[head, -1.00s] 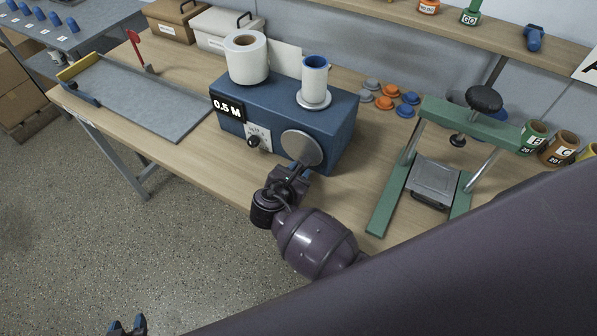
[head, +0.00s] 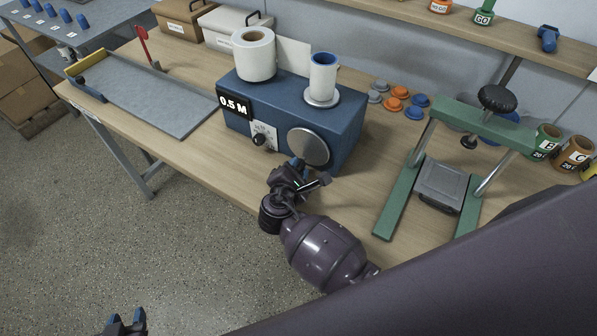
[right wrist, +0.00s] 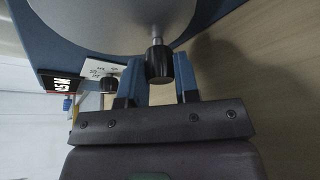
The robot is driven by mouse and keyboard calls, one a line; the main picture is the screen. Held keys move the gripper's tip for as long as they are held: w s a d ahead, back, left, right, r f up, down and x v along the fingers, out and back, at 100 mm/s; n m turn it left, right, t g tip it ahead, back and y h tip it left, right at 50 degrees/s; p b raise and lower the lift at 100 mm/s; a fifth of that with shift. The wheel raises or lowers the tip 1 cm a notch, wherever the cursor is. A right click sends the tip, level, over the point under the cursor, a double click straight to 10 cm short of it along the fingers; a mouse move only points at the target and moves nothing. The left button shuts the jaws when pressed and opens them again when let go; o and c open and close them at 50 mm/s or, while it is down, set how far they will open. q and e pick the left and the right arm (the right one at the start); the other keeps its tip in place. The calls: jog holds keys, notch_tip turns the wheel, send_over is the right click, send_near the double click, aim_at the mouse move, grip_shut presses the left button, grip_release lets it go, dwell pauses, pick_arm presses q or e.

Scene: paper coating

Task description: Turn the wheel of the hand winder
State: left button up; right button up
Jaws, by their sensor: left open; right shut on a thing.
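The hand winder (head: 340,110) is a blue box with a "0.5 M" label on the table. Its wheel is a round grey metal disc (head: 309,147) on the front; it fills the top of the right wrist view (right wrist: 110,18). A black handle knob (right wrist: 158,64) on a short metal pin sticks out near the wheel's edge. My right gripper (head: 298,164) is shut on this knob at the wheel's lower edge, a blue finger on either side of it. The knob is hidden in the head view. My left gripper (head: 126,318) is open and empty at the bottom left, away from the table.
A white roll (head: 254,54) and a white-wrapped blue core (head: 323,76) stand on the winder. A green press frame (head: 395,205) stands to its right. A grey tray (head: 150,96) lies to its left. Orange, blue and grey caps (head: 397,91) lie behind.

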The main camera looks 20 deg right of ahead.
jog(key=shift+a, duration=0.1)
dwell(0.4)
jog(key=o, duration=0.9)
jog(key=v, duration=1)
jog(key=shift+s+a+r+b, duration=0.1)
jog(key=shift+s+a+b, duration=0.15)
jog(key=shift+b, duration=0.05)
